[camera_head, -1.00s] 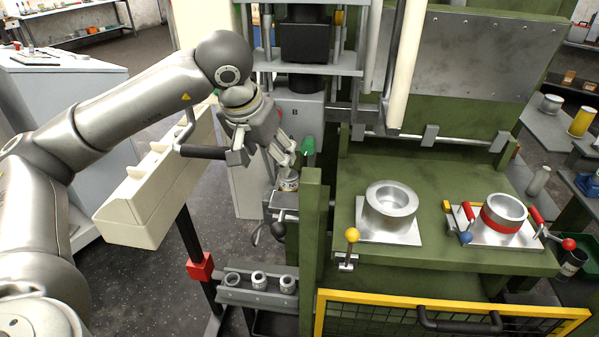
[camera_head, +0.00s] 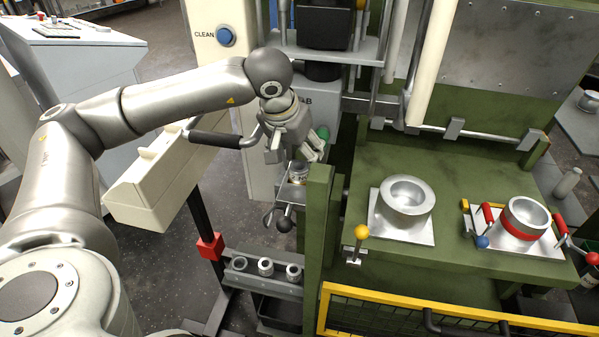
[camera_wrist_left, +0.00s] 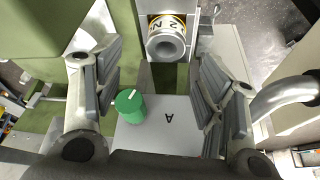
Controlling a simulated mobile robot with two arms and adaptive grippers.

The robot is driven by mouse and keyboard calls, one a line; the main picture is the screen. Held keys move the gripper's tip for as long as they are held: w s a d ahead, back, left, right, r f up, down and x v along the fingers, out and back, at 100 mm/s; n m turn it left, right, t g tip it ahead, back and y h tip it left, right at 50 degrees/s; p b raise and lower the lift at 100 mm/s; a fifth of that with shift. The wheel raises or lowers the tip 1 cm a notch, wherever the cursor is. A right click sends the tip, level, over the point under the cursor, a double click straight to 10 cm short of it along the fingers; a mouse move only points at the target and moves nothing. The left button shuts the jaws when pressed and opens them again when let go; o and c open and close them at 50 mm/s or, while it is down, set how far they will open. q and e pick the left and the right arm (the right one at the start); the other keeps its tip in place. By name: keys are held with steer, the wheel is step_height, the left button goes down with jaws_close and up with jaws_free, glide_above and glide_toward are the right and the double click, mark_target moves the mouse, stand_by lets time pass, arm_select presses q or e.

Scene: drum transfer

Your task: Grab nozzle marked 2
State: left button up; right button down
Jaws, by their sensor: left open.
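The nozzle marked 2 (camera_wrist_left: 167,42) shows at the top centre of the left wrist view, with a pale ring-shaped end and a label in black, white and gold reading "2 N". In the head view the nozzle (camera_head: 298,173) sits in a small metal holder beside the green post, partly hidden by my gripper. My left gripper (camera_head: 298,152) is open just above it. In the wrist view my left gripper (camera_wrist_left: 156,75) has its fingers wide apart, with the nozzle ahead of the gap and nothing between the pads. My right gripper is not in view.
A green post (camera_head: 318,230) stands close to the right of the holder. A black-knobbed lever (camera_head: 284,224) is just below. A rack with several grey rings (camera_head: 266,268) lies lower down. A green knob (camera_wrist_left: 130,105) shows in the wrist view.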

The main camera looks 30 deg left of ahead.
mark_target(299, 166)
arm_select(q)
steer(key=f, duration=0.1)
steer(key=f+p, duration=0.2)
steer(key=f, duration=0.1)
steer(key=shift+w+a, duration=0.4)
steer(key=shift+w+f, duration=0.15)
steer(key=shift+f, duration=0.15)
steer(key=c, duration=1.1)
steer(key=shift+c, duration=0.2)
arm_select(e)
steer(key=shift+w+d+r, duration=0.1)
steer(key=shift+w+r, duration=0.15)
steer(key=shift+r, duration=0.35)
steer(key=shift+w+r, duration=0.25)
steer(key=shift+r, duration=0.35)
arm_select(q)
steer(key=shift+r, duration=0.2)
